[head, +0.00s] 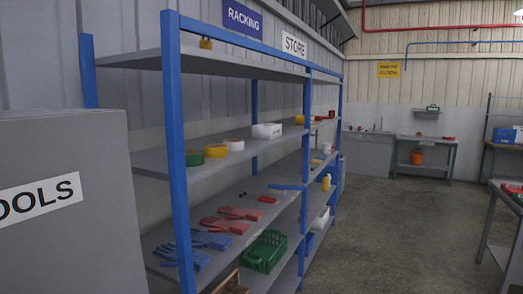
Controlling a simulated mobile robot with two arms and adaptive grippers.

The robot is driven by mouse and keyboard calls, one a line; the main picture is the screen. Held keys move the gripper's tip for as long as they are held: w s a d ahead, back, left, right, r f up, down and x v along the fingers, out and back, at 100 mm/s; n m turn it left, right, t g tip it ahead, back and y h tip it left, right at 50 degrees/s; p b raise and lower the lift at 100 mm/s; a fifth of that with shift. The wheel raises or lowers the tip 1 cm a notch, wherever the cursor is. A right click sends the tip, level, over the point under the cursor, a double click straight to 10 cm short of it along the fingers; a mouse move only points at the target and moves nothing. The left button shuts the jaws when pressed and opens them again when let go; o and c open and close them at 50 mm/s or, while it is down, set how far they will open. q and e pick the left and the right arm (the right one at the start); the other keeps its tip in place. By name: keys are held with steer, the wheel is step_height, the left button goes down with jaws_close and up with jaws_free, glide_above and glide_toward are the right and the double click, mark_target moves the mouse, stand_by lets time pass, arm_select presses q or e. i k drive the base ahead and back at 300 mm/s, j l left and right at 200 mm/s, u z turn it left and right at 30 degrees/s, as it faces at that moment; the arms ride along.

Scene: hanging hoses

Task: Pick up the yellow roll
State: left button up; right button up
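A yellow roll (215,151) lies flat on the second shelf from the top of a blue and grey rack. Farther along the same shelf is another small yellow object (300,119), too small to identify. Neither of my grippers is in view.
A blue rack post (174,150) stands just left of the rolls. Gloves (222,225) and a green basket (264,252) lie on lower shelves. A grey tool cabinet (65,200) blocks the left. The floor (390,235) right of the rack is clear.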

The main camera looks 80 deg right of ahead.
mark_target(211, 151)
steer(key=z, duration=2.3)
steer(key=i, duration=0.1)
